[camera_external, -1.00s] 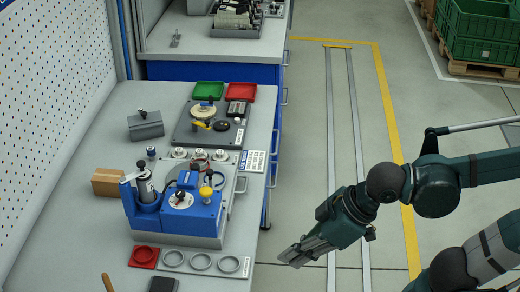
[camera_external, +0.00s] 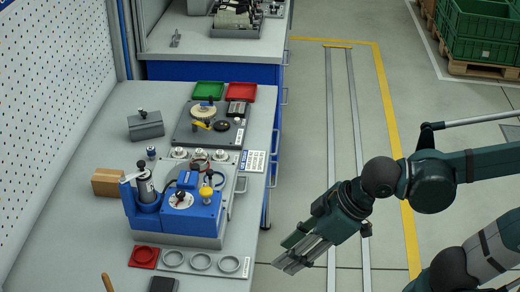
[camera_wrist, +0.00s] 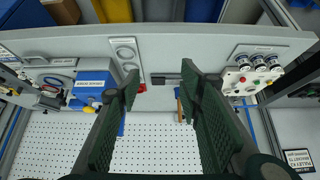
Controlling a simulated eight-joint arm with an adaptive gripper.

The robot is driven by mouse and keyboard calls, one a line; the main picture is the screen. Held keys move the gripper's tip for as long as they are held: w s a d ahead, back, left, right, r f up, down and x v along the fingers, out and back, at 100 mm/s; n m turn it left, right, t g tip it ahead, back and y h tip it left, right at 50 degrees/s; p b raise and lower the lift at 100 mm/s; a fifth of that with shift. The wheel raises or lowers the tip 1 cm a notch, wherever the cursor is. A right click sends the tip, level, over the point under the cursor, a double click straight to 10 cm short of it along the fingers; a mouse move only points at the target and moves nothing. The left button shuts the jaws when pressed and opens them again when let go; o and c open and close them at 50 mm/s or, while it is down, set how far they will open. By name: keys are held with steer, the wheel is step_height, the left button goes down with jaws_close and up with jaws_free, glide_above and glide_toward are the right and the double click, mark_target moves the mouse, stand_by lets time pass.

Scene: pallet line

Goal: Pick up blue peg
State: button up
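No blue peg is clearly recognisable. A small upright piece with a dark blue part (camera_external: 151,153) stands on the bench near the pegboard wall in the external view, but it is too small to identify. A blue fixture (camera_external: 192,216) with a yellow knob and a dark-topped cylinder sits mid-bench; it also shows at the left in the wrist view (camera_wrist: 92,80). My gripper (camera_external: 290,262) is right of the bench's near end, apart from everything. In the wrist view my gripper (camera_wrist: 160,82) has its two fingers spread, with nothing held between them.
Red and grey rings (camera_external: 172,258), a black block (camera_external: 163,284) and a wooden handle (camera_external: 107,282) lie at the bench's near end. A cardboard box (camera_external: 107,182) and grey block (camera_external: 146,125) stand further back. Red and green trays (camera_external: 209,91) are at the far end.

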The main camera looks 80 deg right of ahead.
steer(key=w+d+r+m+g+p, duration=0.1)
steer(key=w+d+r+m, duration=0.1)
steer(key=w+d+r, duration=0.3)
steer(key=w+d+r+m+p, duration=0.1)
steer(key=w+r, duration=0.1)
steer(key=w, duration=0.5)
steer(key=w+d+r+m+g+p, duration=0.1)
steer(key=w+d+r+m+p, duration=0.1)
steer(key=w+r, duration=0.25)
steer(key=w+d+m+g+h+p, duration=0.1)
steer(key=w+d+m+g+p, duration=0.3)
steer(key=w+d, duration=1.2)
steer(key=m+g+y+p, duration=0.1)
steer(key=m+p, duration=0.4)
steer(key=m, duration=0.5)
glide_above(150, 149)
steer(key=f, duration=2)
steer(key=shift+a+f, duration=0.3)
steer(key=shift+a, duration=0.05)
steer(key=shift+d+f, duration=0.25)
steer(key=shift+f, duration=0.05)
